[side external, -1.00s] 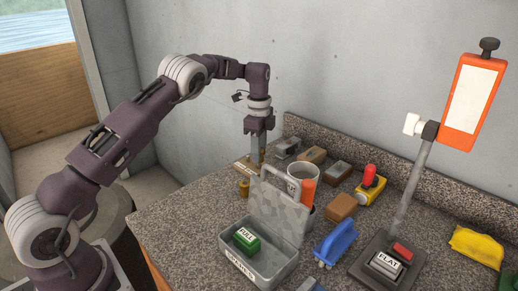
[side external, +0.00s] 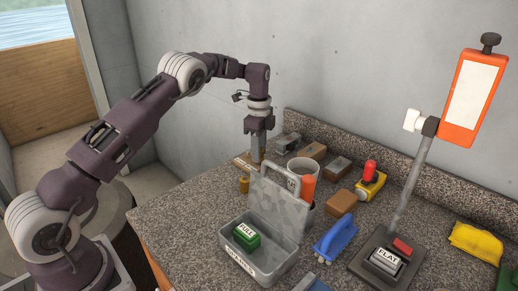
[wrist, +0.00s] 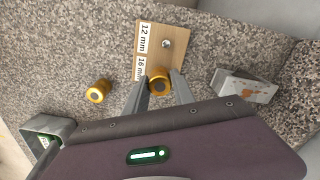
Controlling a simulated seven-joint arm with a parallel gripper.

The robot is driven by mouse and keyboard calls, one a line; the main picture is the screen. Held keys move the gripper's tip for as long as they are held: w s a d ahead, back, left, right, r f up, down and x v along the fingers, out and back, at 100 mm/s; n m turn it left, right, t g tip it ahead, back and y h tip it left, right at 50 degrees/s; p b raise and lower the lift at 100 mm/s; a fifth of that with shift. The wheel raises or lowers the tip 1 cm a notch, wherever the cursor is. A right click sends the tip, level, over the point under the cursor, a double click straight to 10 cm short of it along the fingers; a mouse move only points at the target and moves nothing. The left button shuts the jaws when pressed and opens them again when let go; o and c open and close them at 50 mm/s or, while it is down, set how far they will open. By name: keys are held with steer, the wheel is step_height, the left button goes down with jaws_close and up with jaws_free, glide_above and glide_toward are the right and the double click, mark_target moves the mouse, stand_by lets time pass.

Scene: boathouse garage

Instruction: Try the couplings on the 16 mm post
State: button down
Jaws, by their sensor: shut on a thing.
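A wooden board (wrist: 176,59) on the counter carries the labels 12 mm and 16 mm. A bare metal post (wrist: 166,43) stands beside the 12 mm label. My gripper (wrist: 160,75) is shut on a gold coupling (wrist: 158,82) beside the 16 mm label. The 16 mm post is hidden, and I cannot tell whether the coupling is around it or above it. A second gold coupling (wrist: 97,92) stands on the counter left of the board; it also shows in the side view (side external: 244,185). In the side view my gripper (side external: 257,156) points down over the board (side external: 243,164).
A grey metal box (wrist: 246,86) stands right of the board. An open grey case (side external: 262,272) holding a green block labelled FULL (side external: 246,235) stands nearer the camera. A cup (side external: 301,168) and brown blocks stand close by. The counter around the loose coupling is clear.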

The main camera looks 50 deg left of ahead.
steer(key=shift+f, duration=0.75)
steer(key=c, duration=1)
jaws_free()
steer(key=shift+o, duration=0.2)
steer(key=shift+r, duration=0.1)
step_height(320, 180, up, 6)
steer(key=shift+r, duration=0.45)
